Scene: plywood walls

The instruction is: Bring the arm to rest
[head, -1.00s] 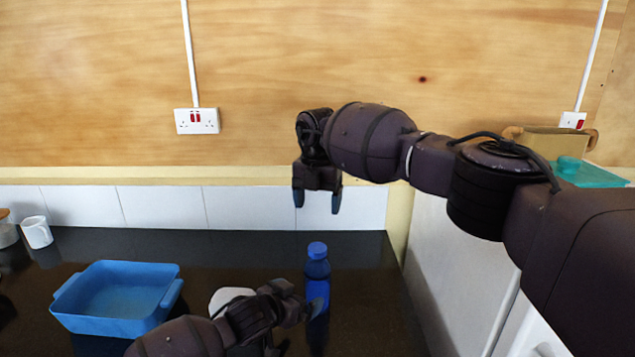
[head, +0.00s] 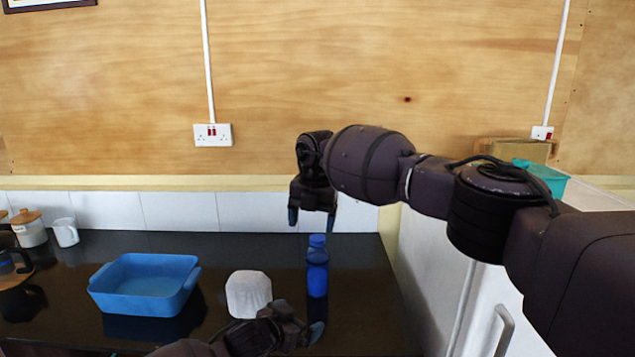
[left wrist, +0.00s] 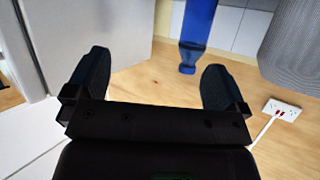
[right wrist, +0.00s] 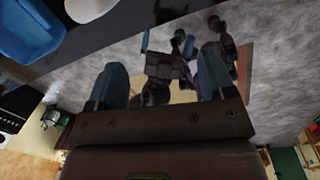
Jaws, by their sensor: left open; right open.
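My right gripper (head: 313,217) hangs in the air in front of the wall, above the blue bottle in the head view, fingers pointing down, open and empty. It also shows in the right wrist view (right wrist: 162,78) with nothing between its fingers. My left gripper (head: 304,336) is low in the head view, in front of the counter near the white rounded object and the bottle. In the left wrist view (left wrist: 156,82) its fingers are wide apart and empty. The bottle (left wrist: 197,35) shows beyond them there, apart from the fingers.
On the dark counter (head: 215,250) stand a blue tray (head: 145,288), the white object (head: 248,294), the blue bottle (head: 317,268), a white mug (head: 65,232) and a lidded jar (head: 29,228). A white fridge (head: 428,262) stands right of the counter, under my right arm.

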